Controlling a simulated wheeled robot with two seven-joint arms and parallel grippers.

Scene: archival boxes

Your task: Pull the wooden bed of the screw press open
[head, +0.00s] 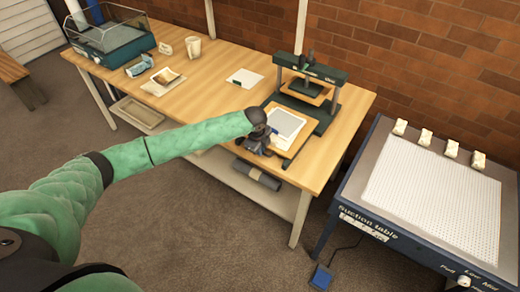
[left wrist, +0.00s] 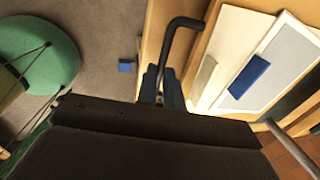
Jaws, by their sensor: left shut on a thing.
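The screw press (head: 312,72) stands at the right end of the wooden table, with a dark frame and base. Its wooden bed (head: 303,138) sticks out in front of the frame, bearing white paper and a grey sheet with a blue tab (left wrist: 249,76). My left gripper (head: 257,142) is at the bed's front left edge. In the left wrist view a dark bent handle (left wrist: 181,24) rises between my fingers (left wrist: 165,92), which are shut on it. The gripper hides part of the handle and bed edge in the head view. My right gripper is not in view.
A white card (head: 245,78), a cup (head: 193,48) and a clear-walled tray (head: 110,40) are on the table. The suction table (head: 425,195) stands to the right across a narrow gap. A blue pedal (head: 321,277) lies on the floor. The floor before the table is clear.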

